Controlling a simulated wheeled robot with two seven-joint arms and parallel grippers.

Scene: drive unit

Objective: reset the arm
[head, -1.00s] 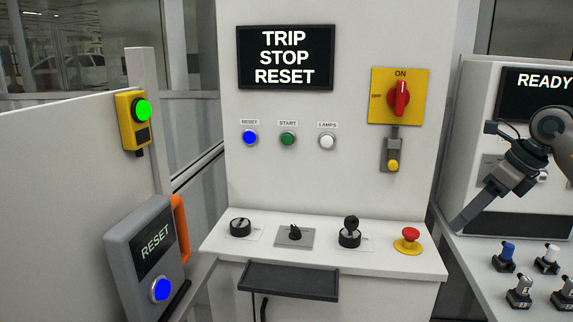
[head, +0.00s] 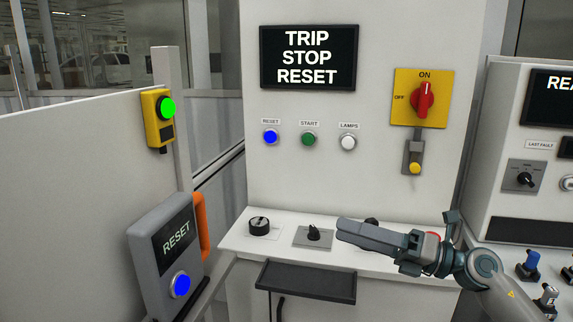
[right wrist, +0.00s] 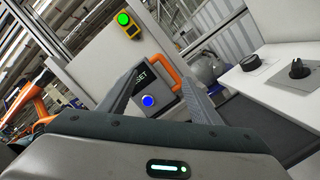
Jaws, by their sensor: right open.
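A grey box (head: 148,265) with a RESET screen (head: 177,235), a lit blue button (head: 180,285) and an orange handle (head: 201,225) stands at the lower left. It also shows in the right wrist view, its blue button (right wrist: 148,100) between my fingers in the picture. My right gripper (head: 340,229) is open and empty, pointing left in front of the panel shelf, well right of the box. Its fingers (right wrist: 157,92) show in the wrist view. An orange robot arm (right wrist: 33,100) shows at that view's left. My left gripper is out of view.
The panel screen (head: 308,57) reads TRIP STOP RESET. Below are a lit blue RESET button (head: 270,137), a green START button (head: 309,139) and a white LAMPS button (head: 348,142). Knobs sit on the shelf (head: 285,245); my right arm hides part of it. A fence (head: 75,180) stands left.

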